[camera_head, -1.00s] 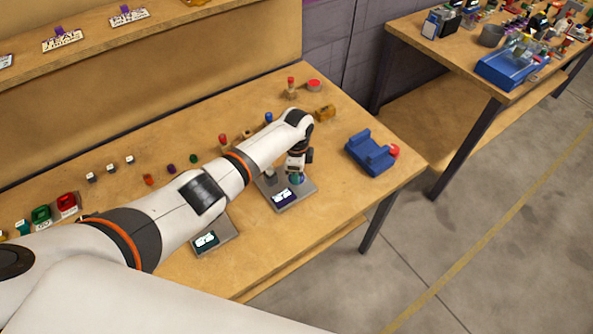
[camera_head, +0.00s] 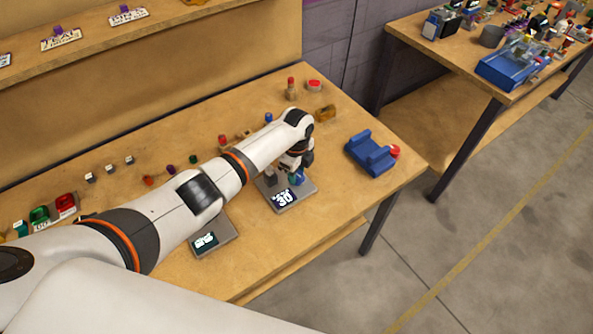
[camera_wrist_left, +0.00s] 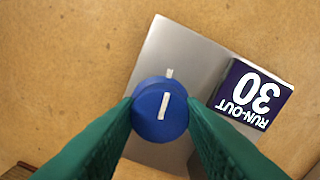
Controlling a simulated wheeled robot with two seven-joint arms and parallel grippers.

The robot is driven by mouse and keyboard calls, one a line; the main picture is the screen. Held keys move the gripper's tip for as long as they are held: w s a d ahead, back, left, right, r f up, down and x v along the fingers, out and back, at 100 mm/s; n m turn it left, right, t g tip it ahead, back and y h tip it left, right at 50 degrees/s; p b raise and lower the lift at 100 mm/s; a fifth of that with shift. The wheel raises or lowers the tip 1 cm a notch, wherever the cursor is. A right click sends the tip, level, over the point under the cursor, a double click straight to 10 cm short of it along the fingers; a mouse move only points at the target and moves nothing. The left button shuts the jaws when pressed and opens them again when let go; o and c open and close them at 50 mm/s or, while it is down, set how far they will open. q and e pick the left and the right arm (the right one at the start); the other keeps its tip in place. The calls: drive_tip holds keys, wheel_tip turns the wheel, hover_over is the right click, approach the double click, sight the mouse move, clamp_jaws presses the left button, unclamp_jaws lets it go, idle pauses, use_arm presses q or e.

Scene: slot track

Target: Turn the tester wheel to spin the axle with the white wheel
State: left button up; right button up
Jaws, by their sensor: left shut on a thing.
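A grey tester plate (camera_head: 306,199) lies near the front edge of the bench, with a dark display (camera_wrist_left: 253,94) reading "RUN-OUT 30". On the plate is a round blue wheel (camera_wrist_left: 148,128) with a white stripe on top; I take it as the tester wheel. A white mark (camera_wrist_left: 170,73) is on the plate beside it. My left gripper (camera_head: 297,174) points down over the plate; in the left wrist view its green fingers are shut on the blue wheel, one on each side. I cannot make out an axle with a white wheel. My right gripper is not in view.
A second grey plate with a display (camera_head: 206,241) lies to the left, partly behind my arm. A blue cradle with a red knob (camera_head: 370,153) stands to the right. Several small coloured parts and a red button (camera_head: 314,85) lie behind. Another cluttered bench (camera_head: 425,62) stands beyond.

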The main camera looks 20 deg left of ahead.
sight(297, 174)
use_arm(q)
drive_tip(key=o, duration=1)
drive_tip(key=shift+r, duration=0.1)
wheel_tip(297, 174, up, 12)
drive_tip(key=shift+b, duration=0.35)
